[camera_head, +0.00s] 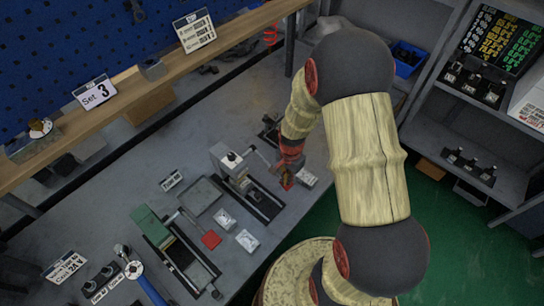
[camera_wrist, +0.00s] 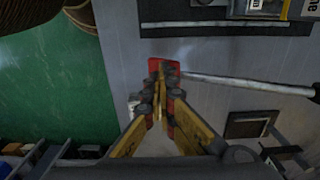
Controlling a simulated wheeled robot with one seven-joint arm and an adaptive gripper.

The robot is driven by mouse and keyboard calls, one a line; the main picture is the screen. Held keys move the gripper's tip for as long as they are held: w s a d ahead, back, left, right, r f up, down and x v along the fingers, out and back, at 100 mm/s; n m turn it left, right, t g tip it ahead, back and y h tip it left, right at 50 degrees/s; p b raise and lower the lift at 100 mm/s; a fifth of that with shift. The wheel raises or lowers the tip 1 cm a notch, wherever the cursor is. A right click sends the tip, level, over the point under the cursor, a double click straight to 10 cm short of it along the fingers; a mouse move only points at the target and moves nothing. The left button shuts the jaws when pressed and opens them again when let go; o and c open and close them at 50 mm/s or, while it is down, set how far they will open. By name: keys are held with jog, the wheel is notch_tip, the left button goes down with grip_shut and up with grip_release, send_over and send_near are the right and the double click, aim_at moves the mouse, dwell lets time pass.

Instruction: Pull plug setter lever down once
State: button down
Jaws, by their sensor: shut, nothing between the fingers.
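A grey press (camera_head: 228,160) stands on the workbench, with a dark rail in front of it. A thin grey lever (camera_head: 262,158) reaches from it towards my gripper (camera_head: 287,177). In the wrist view the lever (camera_wrist: 250,85) runs in from the right and ends at a red pad (camera_wrist: 160,61). My gripper (camera_wrist: 163,82) is shut and empty, its yellow fingers together over the red pad and covering part of it. I cannot tell whether the fingertips touch the pad.
A second, green press (camera_head: 152,226) with its own red pad (camera_head: 211,240) stands to the left. Small metal blocks (camera_head: 247,240) lie on the bench. A wooden shelf (camera_head: 130,82) runs along the back. Green floor (camera_head: 465,250) is open at right, below grey shelving (camera_head: 450,140).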

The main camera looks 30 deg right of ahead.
notch_tip(320, 180, up, 18)
jog(key=p, duration=1.2)
dwell(0.7)
jog(key=s+a+r+n+t+b, duration=0.5)
jog(key=s+a+r+n+b, duration=0.6)
jog(key=b, duration=0.8)
jog(key=s+a+n, duration=0.1)
jog(key=n, duration=0.2)
jog(key=shift+r+t+b, duration=0.3)
jog(key=shift+r+b, duration=0.05)
jog(key=shift+b, duration=0.05)
jog(key=shift+s, duration=0.1)
